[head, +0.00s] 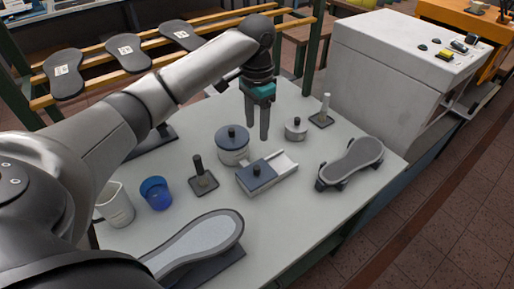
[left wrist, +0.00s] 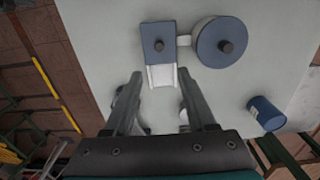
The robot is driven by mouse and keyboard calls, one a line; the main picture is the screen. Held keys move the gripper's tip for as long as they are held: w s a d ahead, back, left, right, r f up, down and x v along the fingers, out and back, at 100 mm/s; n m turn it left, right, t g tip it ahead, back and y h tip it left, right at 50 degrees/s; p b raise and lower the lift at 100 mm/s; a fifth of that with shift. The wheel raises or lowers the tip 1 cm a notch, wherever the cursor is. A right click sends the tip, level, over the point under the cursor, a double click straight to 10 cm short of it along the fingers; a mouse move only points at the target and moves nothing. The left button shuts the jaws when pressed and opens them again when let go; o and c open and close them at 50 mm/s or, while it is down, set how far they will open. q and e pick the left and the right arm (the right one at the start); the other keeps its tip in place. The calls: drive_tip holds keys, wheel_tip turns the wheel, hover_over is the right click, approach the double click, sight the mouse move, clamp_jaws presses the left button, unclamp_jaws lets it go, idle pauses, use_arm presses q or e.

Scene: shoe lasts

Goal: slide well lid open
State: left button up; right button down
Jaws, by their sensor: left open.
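The well (head: 280,182) is a small white box on the grey table. Its flat blue-grey lid (head: 254,175) with a dark round knob (head: 257,169) covers the left part; a white channel shows bare at the right. In the left wrist view the lid (left wrist: 157,42) lies beyond the bare white channel (left wrist: 162,76). My left gripper (head: 257,136) points down, open and empty, above the table behind the well and apart from it. In the left wrist view its fingers (left wrist: 160,82) are spread either side of the channel's near end. My right gripper is not in view.
A round pot with blue lid (head: 232,145) stands close behind the well. A small lidded tin (head: 296,129), a post on a base (head: 204,180), a blue cup (head: 156,193), a jug (head: 115,205) and shoe soles (head: 353,158) stand around. Clear table lies in front of the well.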

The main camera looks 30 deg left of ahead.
use_arm(q)
hover_over(256, 167)
wheel_tip(256, 167, down, 4)
wheel_tip(256, 167, down, 10)
drive_tip(key=shift+d+r+b, duration=0.1)
drive_tip(key=shift+d+b, duration=0.05)
drive_tip(key=shift+b, duration=0.9)
drive_tip(key=shift+f, duration=0.65)
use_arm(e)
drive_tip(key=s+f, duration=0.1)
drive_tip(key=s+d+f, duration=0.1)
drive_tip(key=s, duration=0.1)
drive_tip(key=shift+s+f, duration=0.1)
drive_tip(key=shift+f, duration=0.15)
use_arm(q)
drive_tip(key=shift+c, duration=0.3)
drive_tip(key=c, duration=0.3)
clamp_jaws()
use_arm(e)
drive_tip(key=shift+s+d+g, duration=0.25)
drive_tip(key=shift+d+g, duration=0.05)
